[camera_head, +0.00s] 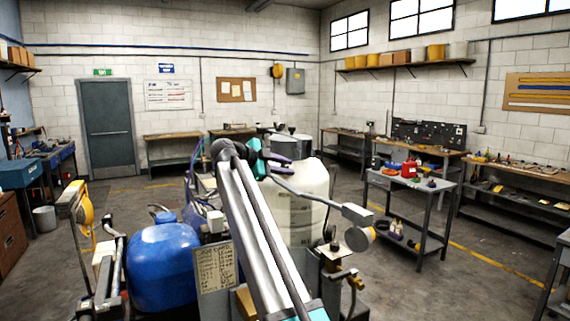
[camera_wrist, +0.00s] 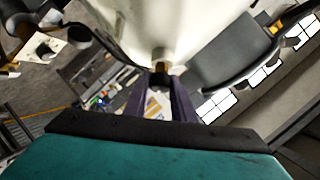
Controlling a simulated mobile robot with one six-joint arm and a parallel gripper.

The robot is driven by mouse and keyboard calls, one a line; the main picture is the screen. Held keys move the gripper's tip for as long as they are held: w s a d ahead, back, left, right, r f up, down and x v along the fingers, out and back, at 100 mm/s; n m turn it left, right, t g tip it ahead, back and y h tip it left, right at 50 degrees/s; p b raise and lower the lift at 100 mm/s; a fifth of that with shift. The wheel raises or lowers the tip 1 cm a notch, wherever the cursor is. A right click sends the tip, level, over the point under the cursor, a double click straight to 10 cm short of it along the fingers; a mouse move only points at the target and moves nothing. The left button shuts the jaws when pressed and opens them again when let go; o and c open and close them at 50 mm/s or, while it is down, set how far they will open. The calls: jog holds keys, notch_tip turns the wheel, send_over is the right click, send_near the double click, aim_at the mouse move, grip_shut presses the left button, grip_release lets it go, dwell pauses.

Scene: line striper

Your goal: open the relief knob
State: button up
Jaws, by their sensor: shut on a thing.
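In the wrist view, the two dark fingers of my gripper (camera_wrist: 168,98) are closed around a small dark part, apparently the relief knob (camera_wrist: 156,98). The knob cannot be made out there.
A cart (camera_head: 412,190) with a red can stands to the right. Open floor lies between it and the wall benches.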

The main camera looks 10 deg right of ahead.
dwell(0.4)
jog(key=o, duration=1)
jog(key=shift+a, duration=0.1)
jog(key=b+v, duration=0.1)
jog(key=v, duration=1.3)
